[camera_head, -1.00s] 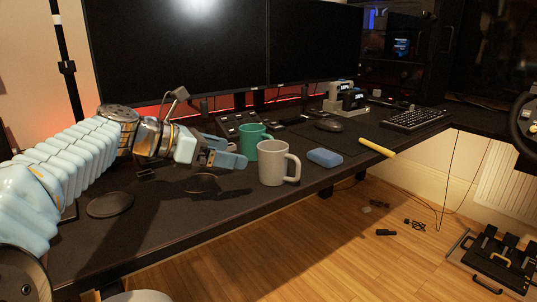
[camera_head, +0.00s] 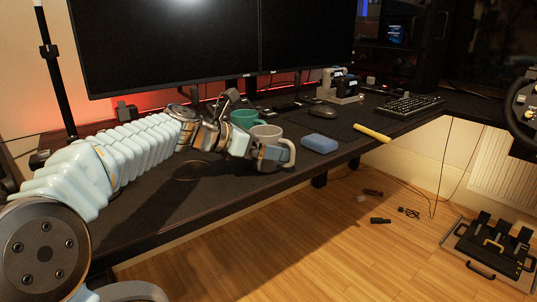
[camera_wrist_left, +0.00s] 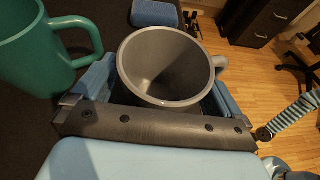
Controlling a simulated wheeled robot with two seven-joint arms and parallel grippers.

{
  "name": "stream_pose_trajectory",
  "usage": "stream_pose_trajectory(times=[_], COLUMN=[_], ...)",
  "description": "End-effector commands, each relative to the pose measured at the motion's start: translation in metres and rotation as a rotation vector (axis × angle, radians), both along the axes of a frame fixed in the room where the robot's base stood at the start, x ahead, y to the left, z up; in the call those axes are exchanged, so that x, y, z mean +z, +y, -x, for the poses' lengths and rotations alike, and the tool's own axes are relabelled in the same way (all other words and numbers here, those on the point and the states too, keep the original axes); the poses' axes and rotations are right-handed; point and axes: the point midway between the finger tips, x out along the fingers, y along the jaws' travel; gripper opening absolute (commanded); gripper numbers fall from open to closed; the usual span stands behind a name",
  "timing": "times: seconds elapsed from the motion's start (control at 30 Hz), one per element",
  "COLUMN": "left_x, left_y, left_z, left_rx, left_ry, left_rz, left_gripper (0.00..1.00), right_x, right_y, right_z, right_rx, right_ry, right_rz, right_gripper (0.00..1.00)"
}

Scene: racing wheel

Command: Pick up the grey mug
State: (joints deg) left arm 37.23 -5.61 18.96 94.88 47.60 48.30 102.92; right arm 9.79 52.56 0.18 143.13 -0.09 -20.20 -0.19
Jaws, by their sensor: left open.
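The grey mug (camera_head: 267,134) stands upright on the black desk near its front edge, its handle toward the right. My left gripper (camera_head: 267,153) is at the mug, partly covering its body in the head view. In the left wrist view the grey mug (camera_wrist_left: 168,68) sits between the two blue fingers of my left gripper (camera_wrist_left: 160,90), which is open around it. The mug's handle sticks out past the right finger. I cannot tell whether the fingers touch the mug.
A green mug (camera_head: 243,117) stands just behind and left of the grey mug, close to the left finger in the wrist view (camera_wrist_left: 40,50). A blue block (camera_head: 320,143) and a yellow stick (camera_head: 372,132) lie to the right. Two monitors stand behind.

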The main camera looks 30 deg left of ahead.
Motion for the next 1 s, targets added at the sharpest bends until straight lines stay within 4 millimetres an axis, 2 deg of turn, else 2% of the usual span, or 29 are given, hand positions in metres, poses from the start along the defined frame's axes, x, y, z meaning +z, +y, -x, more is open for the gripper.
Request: stream_pose_trajectory(times=[0.27, 0.67, 0.87, 1.0], left_x=[-0.001, -0.001, 0.000, 0.014], left_y=[-0.002, -0.002, -0.002, -0.002], left_z=[-0.003, -0.003, -0.003, -0.003], left_rx=[0.000, 0.000, -0.001, -0.001], left_ry=[0.000, 0.000, -0.002, -0.005], left_rz=[-0.001, -0.001, -0.001, -0.002], left_gripper=[0.98, 0.37, 0.36, 0.36], right_x=[0.000, 0.000, 0.000, 0.008], right_y=[0.000, 0.000, 0.000, 0.000], right_z=[0.000, 0.000, 0.000, 0.000], right_rx=[0.000, 0.000, 0.000, 0.000], right_ry=[0.000, 0.000, 0.000, -0.001], right_rz=[0.000, 0.000, 0.000, 0.001], right_gripper=[0.43, 0.43, 0.43, 0.43])
